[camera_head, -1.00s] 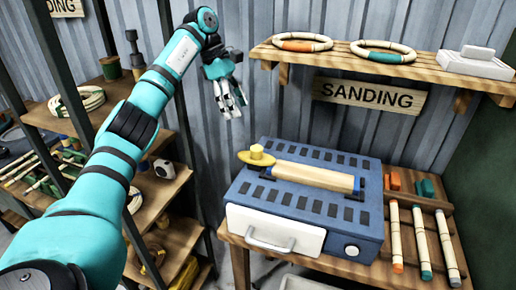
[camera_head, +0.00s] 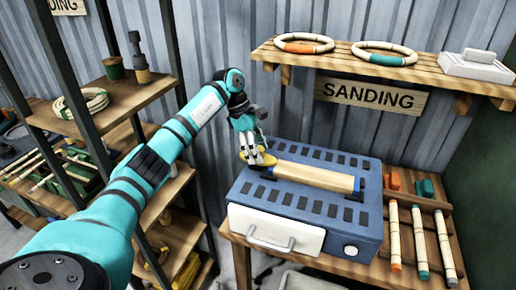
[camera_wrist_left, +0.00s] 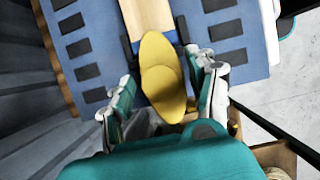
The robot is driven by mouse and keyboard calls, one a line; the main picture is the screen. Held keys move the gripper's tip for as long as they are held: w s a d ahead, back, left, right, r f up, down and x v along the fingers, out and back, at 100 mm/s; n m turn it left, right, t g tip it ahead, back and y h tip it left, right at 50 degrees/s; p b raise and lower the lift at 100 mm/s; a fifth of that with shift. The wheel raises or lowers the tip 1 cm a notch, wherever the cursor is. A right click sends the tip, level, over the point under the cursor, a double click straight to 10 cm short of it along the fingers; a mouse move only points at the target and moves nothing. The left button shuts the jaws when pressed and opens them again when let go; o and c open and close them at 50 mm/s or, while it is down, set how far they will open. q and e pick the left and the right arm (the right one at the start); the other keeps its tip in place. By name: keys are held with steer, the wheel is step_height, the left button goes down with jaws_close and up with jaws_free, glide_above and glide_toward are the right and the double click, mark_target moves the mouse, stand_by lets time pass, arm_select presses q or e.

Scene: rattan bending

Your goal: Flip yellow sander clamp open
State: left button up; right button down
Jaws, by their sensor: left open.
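The blue sander (camera_head: 300,212) stands on the wooden bench with a pale roll (camera_head: 313,176) lying across its slotted top. The yellow clamp (camera_head: 262,159) is at the left end of that roll, partly hidden by my gripper in the head view. In the left wrist view the yellow clamp (camera_wrist_left: 163,78) is an elongated plate with a round knob, sitting between my fingers. My left gripper (camera_head: 252,155) is open, with its fingers on either side of the clamp (camera_wrist_left: 160,95). I cannot tell whether either finger touches it. My right gripper is not in view.
Orange, teal and yellow-tipped rods (camera_head: 421,235) lie on the bench right of the sander. A wall shelf (camera_head: 385,66) above holds two rings and a white block. A dark-framed rack (camera_head: 118,90) stands at the left.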

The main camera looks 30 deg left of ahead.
arm_select(q)
steer(key=shift+r, duration=0.1)
steer(key=c, duration=1)
steer(key=shift+r+n, duration=0.1)
steer(key=shift+n, duration=0.2)
steer(key=shift+t, duration=0.3)
steer(key=n+t, duration=0.1)
steer(key=n, duration=0.2)
steer(key=shift+n+y+b, duration=0.3)
steer(key=shift+b, duration=0.1)
steer(key=shift+c, duration=0.2)
steer(key=shift+r+n+t+y, duration=0.1)
steer(key=shift+n+t+y, duration=0.45)
steer(key=shift+n, duration=1.35)
steer(key=shift+a+n+t+y+b, duration=0.1)
steer(key=shift+n+t+y+b, duration=0.25)
steer(key=shift+n, duration=1.05)
